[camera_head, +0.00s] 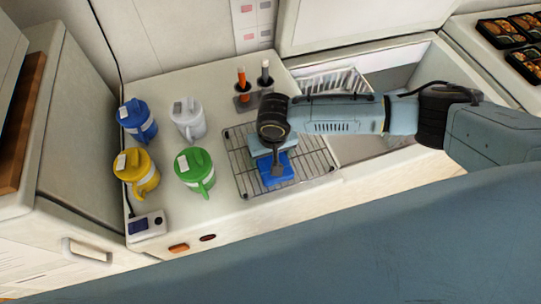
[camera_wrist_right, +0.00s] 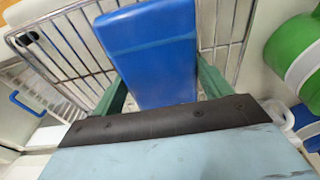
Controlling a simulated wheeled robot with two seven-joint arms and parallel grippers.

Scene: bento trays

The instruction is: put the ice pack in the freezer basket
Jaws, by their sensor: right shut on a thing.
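A blue ice pack (camera_head: 275,170) is at the wire rack (camera_head: 319,160) on the counter, below my right gripper (camera_head: 277,170). In the right wrist view the ice pack (camera_wrist_right: 150,55) lies between the two green fingers of my right gripper (camera_wrist_right: 160,90), which is shut on it. I cannot tell whether the pack still touches the rack. The freezer basket (camera_head: 335,82) is a white wire basket inside the open chest freezer to the right, partly hidden behind my right arm. My left gripper is not in view.
Blue, white, yellow and green jugs (camera_head: 195,172) stand left of the rack. A holder with orange and grey-topped tools (camera_head: 242,98) stands behind it. A small device (camera_head: 147,224) sits at the front left. Food trays (camera_head: 503,33) lie at the far right.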

